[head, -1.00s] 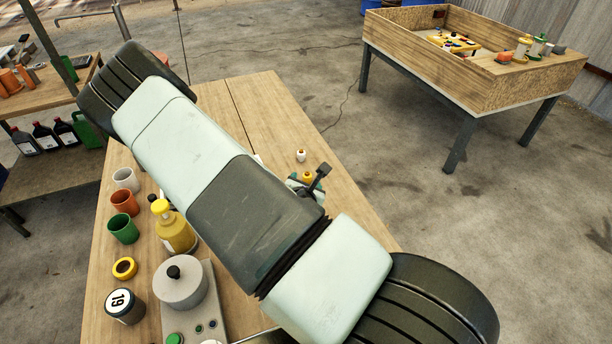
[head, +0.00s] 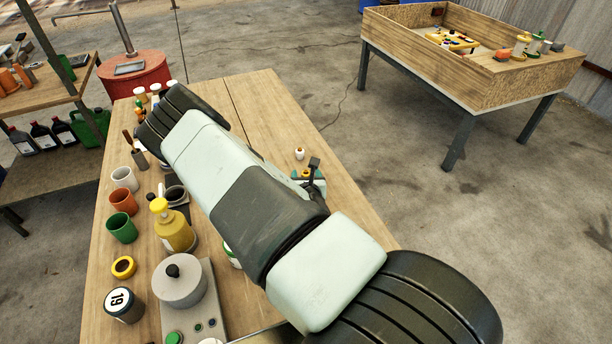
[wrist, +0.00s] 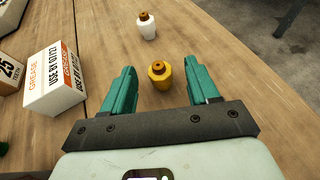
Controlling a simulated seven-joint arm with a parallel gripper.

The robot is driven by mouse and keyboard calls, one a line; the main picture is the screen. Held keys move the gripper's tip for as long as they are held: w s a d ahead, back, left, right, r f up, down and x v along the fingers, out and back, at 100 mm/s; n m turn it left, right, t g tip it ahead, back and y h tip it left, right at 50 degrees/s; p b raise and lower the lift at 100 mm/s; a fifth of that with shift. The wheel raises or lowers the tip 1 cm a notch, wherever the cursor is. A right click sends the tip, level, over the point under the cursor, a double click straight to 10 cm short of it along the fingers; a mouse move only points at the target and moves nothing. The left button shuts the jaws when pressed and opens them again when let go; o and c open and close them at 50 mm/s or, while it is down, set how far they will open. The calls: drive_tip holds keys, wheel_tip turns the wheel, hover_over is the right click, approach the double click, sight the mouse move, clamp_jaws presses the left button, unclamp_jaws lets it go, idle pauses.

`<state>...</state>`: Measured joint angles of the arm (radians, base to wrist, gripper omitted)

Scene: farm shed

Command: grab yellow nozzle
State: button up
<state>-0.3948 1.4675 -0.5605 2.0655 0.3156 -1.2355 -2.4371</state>
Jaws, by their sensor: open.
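The yellow nozzle (wrist: 160,75) stands upright on the wooden table, with a dark hole in its top. In the wrist view it lies between the two green fingers of my gripper (wrist: 161,88), with a gap on each side. My gripper is open and empty. In the head view the yellow nozzle (head: 306,173) shows only in part beside my gripper (head: 312,183), whose fingers are mostly hidden by my arm.
A small white bottle with a brown top (wrist: 146,25) stands beyond the nozzle. A white and orange grease box (wrist: 55,80) is to the left. A yellow pump bottle (head: 172,228), cups and a pot (head: 180,284) line the table's left side. The table's right part is mostly clear.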

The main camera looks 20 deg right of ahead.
drive_tip(key=shift+x, duration=1.25)
drive_tip(key=c, duration=1)
drive_tip(key=shift+c, duration=0.2)
drive_tip(key=shift+r, duration=0.1)
